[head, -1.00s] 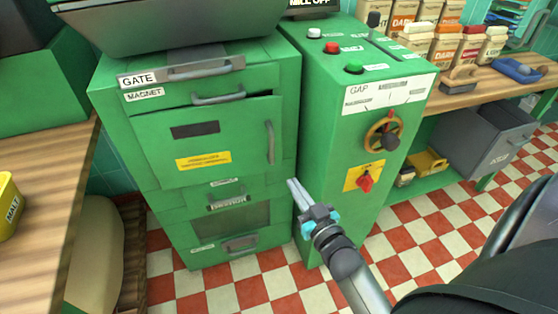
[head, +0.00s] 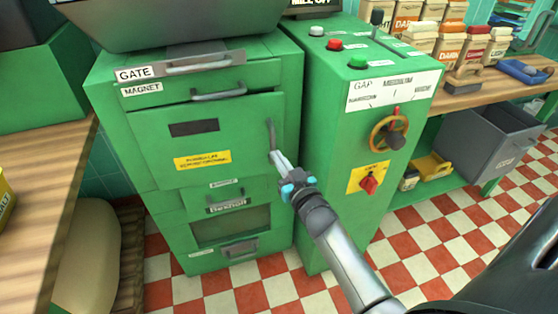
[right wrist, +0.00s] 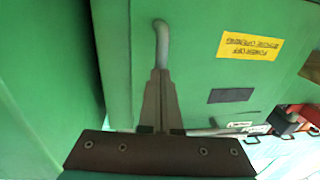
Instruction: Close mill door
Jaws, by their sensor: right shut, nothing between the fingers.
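The mill door (head: 150,145) is a green panel with a dark window, a yellow label and a vertical grey handle (head: 271,136) near its right edge. A dark gap shows along its top edge, so it looks slightly ajar. My right gripper (head: 277,157) is shut and empty, its tips at the lower end of the handle. In the right wrist view, which looks upside down, the shut fingers (right wrist: 160,76) point at the end of the handle (right wrist: 162,45) and partly cover it; I cannot tell whether they touch. My left gripper is out of view.
The magnet drawer (head: 210,92) is above the door and other green panels are below. The green control cabinet (head: 335,165) with buttons and a handwheel (head: 389,133) stands close on the right. A wooden counter (head: 45,190) is at left. Checkered floor (head: 410,245) is clear at lower right.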

